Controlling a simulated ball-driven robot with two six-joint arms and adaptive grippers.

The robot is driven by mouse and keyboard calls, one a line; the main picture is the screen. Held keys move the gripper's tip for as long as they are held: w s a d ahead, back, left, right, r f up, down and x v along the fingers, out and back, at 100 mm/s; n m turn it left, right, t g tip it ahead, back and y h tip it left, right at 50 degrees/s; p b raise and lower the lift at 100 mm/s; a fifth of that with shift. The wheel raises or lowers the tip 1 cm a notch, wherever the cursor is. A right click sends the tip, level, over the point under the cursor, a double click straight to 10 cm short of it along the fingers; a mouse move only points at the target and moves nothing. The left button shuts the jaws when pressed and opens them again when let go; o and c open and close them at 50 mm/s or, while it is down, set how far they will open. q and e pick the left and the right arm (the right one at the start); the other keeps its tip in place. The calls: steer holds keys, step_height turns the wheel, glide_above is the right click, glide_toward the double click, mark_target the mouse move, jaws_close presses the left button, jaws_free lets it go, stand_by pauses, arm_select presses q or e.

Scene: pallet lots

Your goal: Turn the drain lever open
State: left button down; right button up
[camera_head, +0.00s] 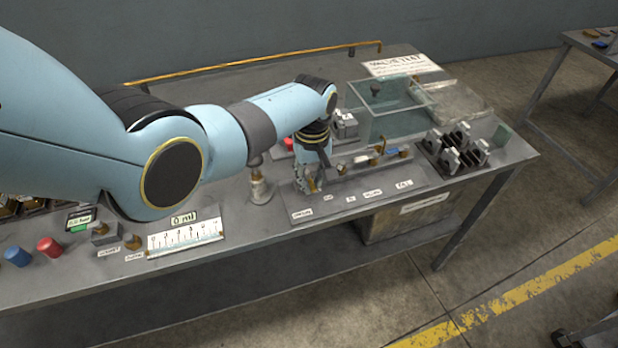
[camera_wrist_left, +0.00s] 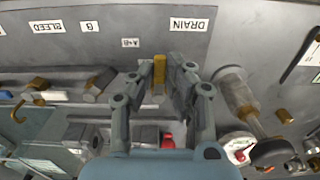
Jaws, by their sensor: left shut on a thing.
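My left gripper (camera_head: 308,184) reaches down to the valve panel on the bench. In the left wrist view it (camera_wrist_left: 160,76) is shut on a small brass lever (camera_wrist_left: 159,70), one finger on each side. The lever sits between the DRAIN label (camera_wrist_left: 189,25) and the A+B label (camera_wrist_left: 130,42), which appear upside down there. In the head view the lever is mostly hidden by the fingers, behind the leftmost label (camera_head: 301,214). The lever's exact angle is hard to tell. My right gripper is not in view.
Other brass-ended levers (camera_wrist_left: 40,83) line the panel. A clear tank (camera_head: 388,110) stands behind it. A metal cylinder fitting (camera_head: 260,188) stands close left of the gripper. A black rack (camera_head: 455,150) is to the right. A ruled scale (camera_head: 185,237) lies in front left.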

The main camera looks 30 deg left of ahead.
mark_target(312, 184)
arm_select(q)
steer(key=shift+w, duration=0.15)
stand_by(0.4)
steer(key=c, duration=1.3)
jaws_free()
steer(key=shift+c, duration=0.2)
step_height(312, 184, up, 12)
